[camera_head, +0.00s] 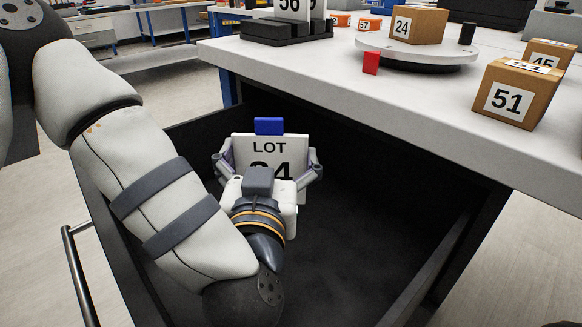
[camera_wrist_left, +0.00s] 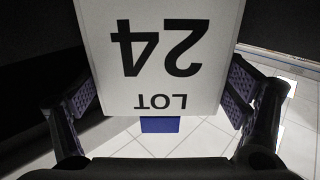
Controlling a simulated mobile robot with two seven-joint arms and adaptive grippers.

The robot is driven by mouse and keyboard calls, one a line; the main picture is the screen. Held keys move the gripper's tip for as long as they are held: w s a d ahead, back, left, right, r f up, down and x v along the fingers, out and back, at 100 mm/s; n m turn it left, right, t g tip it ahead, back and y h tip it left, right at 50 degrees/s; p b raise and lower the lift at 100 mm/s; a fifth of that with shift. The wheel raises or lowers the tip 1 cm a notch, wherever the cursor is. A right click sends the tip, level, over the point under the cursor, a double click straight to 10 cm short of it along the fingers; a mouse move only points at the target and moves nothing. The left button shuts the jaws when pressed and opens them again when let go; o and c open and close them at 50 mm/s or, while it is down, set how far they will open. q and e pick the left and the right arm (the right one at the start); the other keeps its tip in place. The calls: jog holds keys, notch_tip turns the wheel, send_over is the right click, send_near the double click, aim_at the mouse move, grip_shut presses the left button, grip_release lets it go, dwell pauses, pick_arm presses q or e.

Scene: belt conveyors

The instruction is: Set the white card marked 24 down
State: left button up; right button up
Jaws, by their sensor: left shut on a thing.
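The white card marked LOT 24 (camera_head: 243,150) stands roughly upright inside an open dark drawer (camera_head: 345,215), with a blue tab (camera_head: 268,126) at its top edge. My left gripper (camera_head: 267,158) is shut on the card, one finger at each side edge. The gripper body hides the lower part of the card in the head view, so I cannot tell whether it touches the drawer floor. In the left wrist view the card (camera_wrist_left: 160,85) appears upside down between the fingers. My right gripper is not in view.
The light tabletop (camera_head: 400,95) overhangs the drawer's back. On it are a box marked 51 (camera_head: 512,97), a box marked 24 (camera_head: 416,25) on a round turntable (camera_head: 415,58), a red block (camera_head: 371,63) and a black card rack (camera_head: 287,32). The drawer's right part is empty.

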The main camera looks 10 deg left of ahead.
aim_at(290, 169)
pick_arm(q)
jog(key=w, duration=0.1)
jog(key=w+d+f, duration=0.1)
jog(key=w+d+b, duration=0.1)
jog(key=shift+w+d+f, duration=0.15)
jog(key=shift+f, duration=0.2)
jog(key=shift+r, duration=0.1)
jog(key=shift+f, duration=0.45)
jog(key=shift+f, duration=0.15)
jog(key=o, duration=0.9)
